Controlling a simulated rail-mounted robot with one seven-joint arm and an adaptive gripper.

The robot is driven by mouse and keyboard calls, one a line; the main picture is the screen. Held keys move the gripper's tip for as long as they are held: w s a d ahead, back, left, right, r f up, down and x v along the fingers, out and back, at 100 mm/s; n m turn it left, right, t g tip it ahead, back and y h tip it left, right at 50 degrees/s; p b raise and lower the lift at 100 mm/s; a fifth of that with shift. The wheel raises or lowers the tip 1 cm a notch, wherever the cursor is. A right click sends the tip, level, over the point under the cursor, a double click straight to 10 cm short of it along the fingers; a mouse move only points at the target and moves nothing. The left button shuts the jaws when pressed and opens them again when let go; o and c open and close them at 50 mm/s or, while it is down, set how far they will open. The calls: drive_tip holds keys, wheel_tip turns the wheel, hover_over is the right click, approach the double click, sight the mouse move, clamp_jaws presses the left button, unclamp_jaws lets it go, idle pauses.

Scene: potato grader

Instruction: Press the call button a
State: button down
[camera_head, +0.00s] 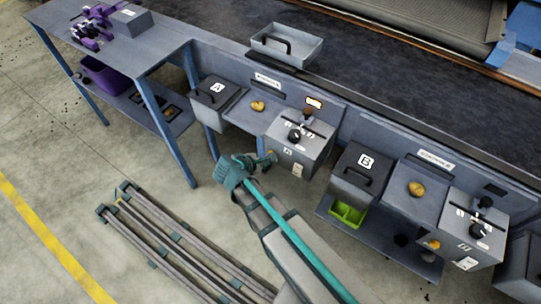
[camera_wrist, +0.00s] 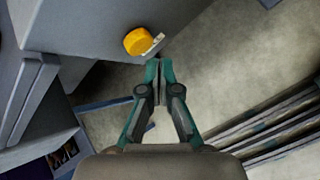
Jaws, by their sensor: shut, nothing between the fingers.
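The call button a appears to be the round yellow button (camera_wrist: 137,41) in the wrist view. It sticks out from a grey front face, with a small white tag beside it. My gripper (camera_wrist: 159,72) is shut and empty, its fingertips below and right of the button in that view and apart from it. In the head view my gripper (camera_head: 271,158) is at the lower left front of the grey control box marked A (camera_head: 312,149). I cannot make out the button there; my gripper seems to cover it.
A similar control box (camera_head: 472,236) stands at right, with a yellow button (camera_head: 433,244) near it. A lidded bin B (camera_head: 362,172) and a green tray (camera_head: 348,213) lie between. A blue-legged table (camera_head: 150,45) is at left. Rails (camera_head: 170,235) lie on the open floor.

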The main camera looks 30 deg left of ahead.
drive_tip(key=shift+s+a, duration=0.15)
drive_tip(key=shift+s, duration=2.2)
drive_tip(key=s+d+f+m+g+h, duration=0.1)
drive_tip(key=d+f+m+g, duration=0.2)
drive_tip(key=d+f+m, duration=0.35)
drive_tip(key=s+d+f+m+g+h, duration=0.1)
drive_tip(key=d+f+m+g, duration=0.25)
drive_tip(key=d, duration=0.65)
drive_tip(key=s+d+f+m+g, duration=0.1)
drive_tip(key=d+f+m+g, duration=0.1)
drive_tip(key=d+f+m, duration=0.55)
drive_tip(key=s+d+f+m+g+y, duration=0.1)
drive_tip(key=s+d+f+m+g, duration=0.1)
drive_tip(key=d, duration=0.6)
drive_tip(key=s+d+f+m+g+y, duration=0.1)
drive_tip(key=s+d+f+m+g, duration=0.1)
drive_tip(key=s+d+m, duration=0.2)
drive_tip(key=s+d+f+m+g+y, duration=0.1)
drive_tip(key=s+d+m+g, duration=0.2)
drive_tip(key=s+d, duration=0.4)
drive_tip(key=d, duration=0.4)
drive_tip(key=shift+s+d+f, duration=0.35)
drive_tip(key=shift+s+f, duration=0.05)
